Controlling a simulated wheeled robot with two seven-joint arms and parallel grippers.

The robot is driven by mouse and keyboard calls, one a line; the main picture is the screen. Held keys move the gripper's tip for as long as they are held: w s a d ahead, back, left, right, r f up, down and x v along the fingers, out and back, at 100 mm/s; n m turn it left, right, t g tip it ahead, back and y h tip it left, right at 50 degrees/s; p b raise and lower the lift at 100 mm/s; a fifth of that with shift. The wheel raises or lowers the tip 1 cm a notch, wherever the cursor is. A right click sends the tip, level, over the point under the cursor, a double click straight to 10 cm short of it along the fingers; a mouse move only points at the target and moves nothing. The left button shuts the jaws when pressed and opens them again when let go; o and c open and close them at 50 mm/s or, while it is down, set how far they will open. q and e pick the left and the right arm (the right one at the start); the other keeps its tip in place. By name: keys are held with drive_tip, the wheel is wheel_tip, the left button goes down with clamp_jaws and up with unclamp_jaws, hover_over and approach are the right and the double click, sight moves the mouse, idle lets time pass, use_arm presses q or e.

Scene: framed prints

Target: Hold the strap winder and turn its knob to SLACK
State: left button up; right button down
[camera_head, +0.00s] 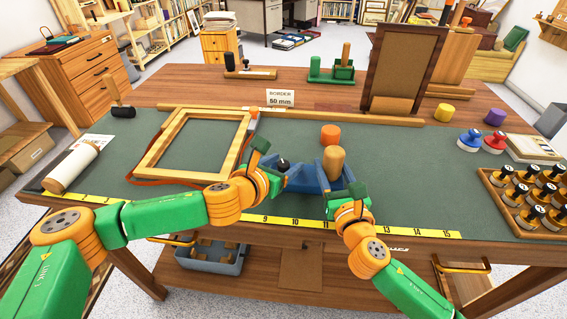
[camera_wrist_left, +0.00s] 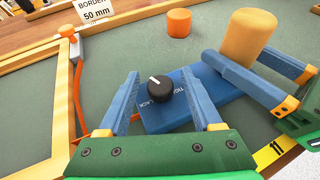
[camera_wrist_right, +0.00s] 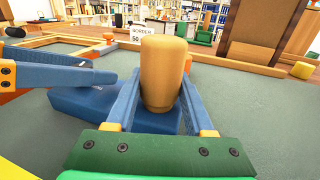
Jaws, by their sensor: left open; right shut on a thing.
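The strap winder is a blue block (camera_head: 305,180) on the green mat, with a tan upright handle (camera_head: 333,159) and a black knob (camera_wrist_left: 160,89). The knob's white mark points up and left in the left wrist view; the lettering beside it is partly hidden, with "TIG" and "LACK" readable. My left gripper (camera_wrist_left: 163,80) is open, its blue fingers on either side of the knob, with gaps visible. My right gripper (camera_wrist_right: 160,95) is shut on the tan handle, which stands upright between its fingers. An orange strap (camera_wrist_left: 77,85) runs along the wooden frame (camera_head: 150,150).
An orange cylinder (camera_head: 330,134) stands behind the winder. A yellow ruler strip (camera_head: 400,230) runs along the front edge. The mat right of the winder is clear.

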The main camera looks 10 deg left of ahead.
use_arm(q)
drive_tip(key=shift+c, duration=0.2)
clamp_jaws()
drive_tip(key=n+t+y, duration=0.1)
drive_tip(key=n+y, duration=0.3)
drive_tip(key=y, duration=0.1)
drive_tip(key=shift+n, duration=0.4)
drive_tip(key=shift+n+g+y, duration=0.6)
drive_tip(key=shift+n+y, duration=1.6)
drive_tip(key=shift+y, duration=0.6)
